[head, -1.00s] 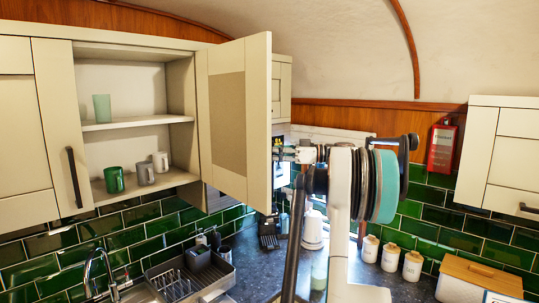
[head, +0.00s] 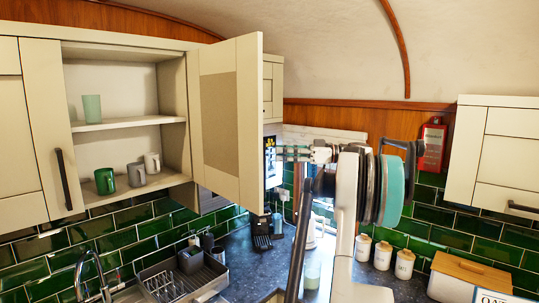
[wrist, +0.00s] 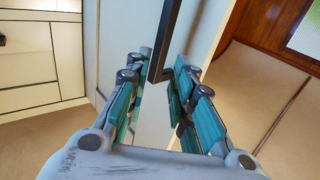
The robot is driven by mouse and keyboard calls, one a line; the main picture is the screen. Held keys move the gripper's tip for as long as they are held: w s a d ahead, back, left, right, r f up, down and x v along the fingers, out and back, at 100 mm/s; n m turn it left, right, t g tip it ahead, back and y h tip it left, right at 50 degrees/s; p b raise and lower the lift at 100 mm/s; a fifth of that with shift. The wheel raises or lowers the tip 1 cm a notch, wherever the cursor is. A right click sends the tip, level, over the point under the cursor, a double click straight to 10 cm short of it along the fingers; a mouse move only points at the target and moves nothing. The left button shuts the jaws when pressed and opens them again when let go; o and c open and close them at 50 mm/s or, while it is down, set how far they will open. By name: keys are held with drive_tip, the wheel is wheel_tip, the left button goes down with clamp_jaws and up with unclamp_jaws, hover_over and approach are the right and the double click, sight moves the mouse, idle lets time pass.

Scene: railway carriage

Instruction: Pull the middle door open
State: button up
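The middle door (head: 251,120) is a cream cabinet panel swung wide open, at about a right angle to the cabinet front. Its dark bar handle (wrist: 167,40) shows in the wrist view, just ahead of and between my fingertips. My gripper (head: 282,153) is to the right of the door in the head view, with a small gap to the door's edge. In the wrist view my gripper (wrist: 163,65) is open, its teal-padded fingers apart and not visibly gripping the handle. The handle is hidden in the head view.
The open cabinet has a shelf (head: 130,123), a pale green cup (head: 92,109) and several mugs below. A left door (head: 55,120) is closed.

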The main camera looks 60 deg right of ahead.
drive_tip(key=shift+v, duration=2.4)
